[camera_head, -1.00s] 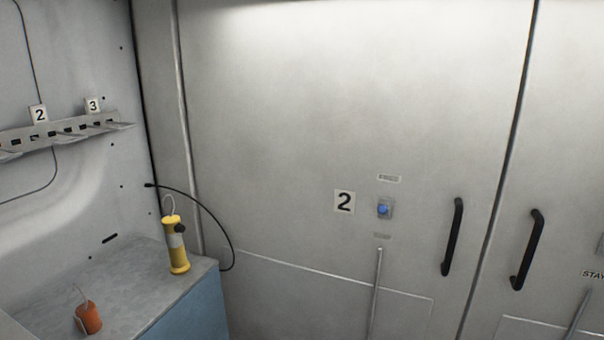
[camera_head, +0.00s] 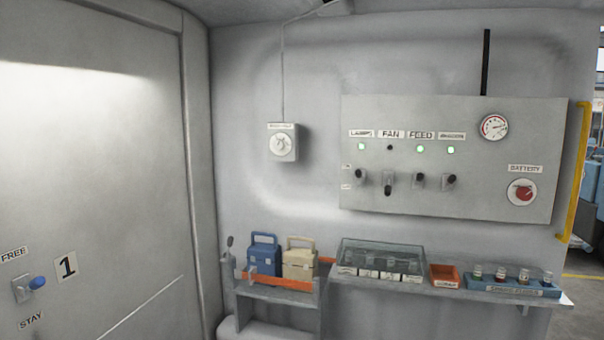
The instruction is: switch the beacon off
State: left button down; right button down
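A grey switch panel (camera_head: 445,205) is on the wall at right. It has a row of labels, the rightmost of which appears to read BEACON (camera_head: 452,136). The small lamp (camera_head: 451,150) under that label glows green. Below it is the beacon's toggle switch (camera_head: 449,181), a dark lever that seems to point up, like the lamps switch (camera_head: 359,176) and the feed switch (camera_head: 419,181). The fan switch (camera_head: 388,186) points down and its lamp (camera_head: 390,147) is dark. Neither of my grippers shows in this view.
A battery dial with a red knob (camera_head: 523,192) and a gauge (camera_head: 494,127) are on the panel. Below is a shelf with a clear-lidded box (camera_head: 380,258), a red tray (camera_head: 445,275) and a blue rack (camera_head: 512,286). Blue (camera_head: 263,254) and cream (camera_head: 299,259) containers stand left.

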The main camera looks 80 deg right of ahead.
aim_at(452, 179)
jog(key=z, duration=2.3)
